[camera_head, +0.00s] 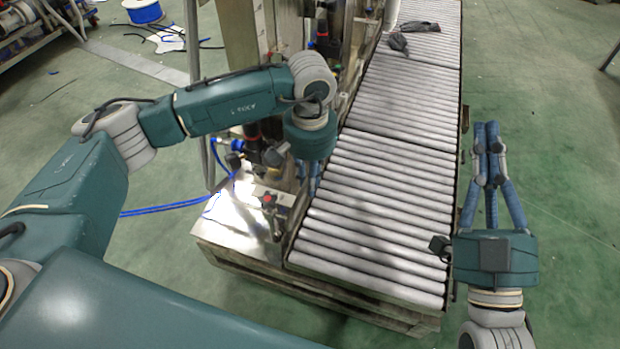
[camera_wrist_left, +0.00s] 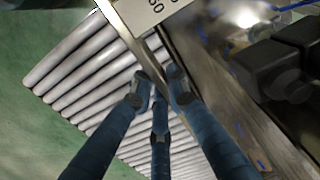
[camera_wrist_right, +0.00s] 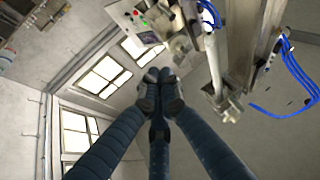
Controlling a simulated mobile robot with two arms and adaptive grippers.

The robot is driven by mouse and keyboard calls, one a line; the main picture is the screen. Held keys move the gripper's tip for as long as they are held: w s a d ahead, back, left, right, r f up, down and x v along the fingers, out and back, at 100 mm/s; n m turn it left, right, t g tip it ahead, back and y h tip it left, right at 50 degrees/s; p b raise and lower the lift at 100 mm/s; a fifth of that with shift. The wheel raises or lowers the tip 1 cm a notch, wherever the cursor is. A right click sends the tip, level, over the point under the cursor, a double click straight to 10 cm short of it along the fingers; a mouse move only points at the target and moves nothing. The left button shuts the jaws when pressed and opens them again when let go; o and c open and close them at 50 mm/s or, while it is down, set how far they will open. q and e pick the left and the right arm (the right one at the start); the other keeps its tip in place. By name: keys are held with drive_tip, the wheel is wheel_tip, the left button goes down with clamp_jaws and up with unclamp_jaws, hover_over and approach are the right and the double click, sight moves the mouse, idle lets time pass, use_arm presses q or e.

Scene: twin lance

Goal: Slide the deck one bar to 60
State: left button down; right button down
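A roller deck (camera_head: 375,205) of pale grey rollers runs from the front to the back in the head view; its rollers also show in the left wrist view (camera_wrist_left: 80,75). A metal edge rail (camera_wrist_left: 130,35) runs along the deck there. A pale plate with dark digits (camera_wrist_left: 147,12) is cut off by the top edge, and I cannot read a 60. My left gripper (camera_wrist_left: 160,82) has its fingertips apart over the rail; no bar shows clearly between them. In the head view my own arm mostly hides it. My right gripper (camera_head: 486,128) is closed and empty, right of the deck.
A metal cabinet (camera_head: 235,225) with a red button (camera_head: 267,199) stands left of the deck. A dark item (camera_head: 398,43) lies on the far rollers. Dark blocky hardware (camera_wrist_left: 275,70) is close right of my left gripper. Open green floor lies to the right.

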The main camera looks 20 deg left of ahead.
use_arm(q)
drive_tip(key=shift+w+a, duration=0.1)
drive_tip(key=shift+a, duration=0.15)
use_arm(e)
drive_tip(key=shift+r, duration=0.1)
use_arm(q)
drive_tip(key=shift+a, duration=0.1)
drive_tip(key=shift+w+a+r, duration=0.1)
drive_tip(key=shift+a+r, duration=0.05)
drive_tip(key=shift+a, duration=0.3)
use_arm(e)
drive_tip(key=shift+s+r+t, duration=0.5)
drive_tip(key=shift+s+r, duration=0.1)
drive_tip(key=shift+r, duration=0.3)
use_arm(q)
drive_tip(key=shift+d+b, duration=0.2)
drive_tip(key=shift+b, duration=0.15)
use_arm(e)
drive_tip(key=shift+s+r+t, duration=0.55)
drive_tip(key=shift+r+t, duration=0.05)
drive_tip(key=shift+r, duration=0.3)
drive_tip(key=shift+y, duration=0.4)
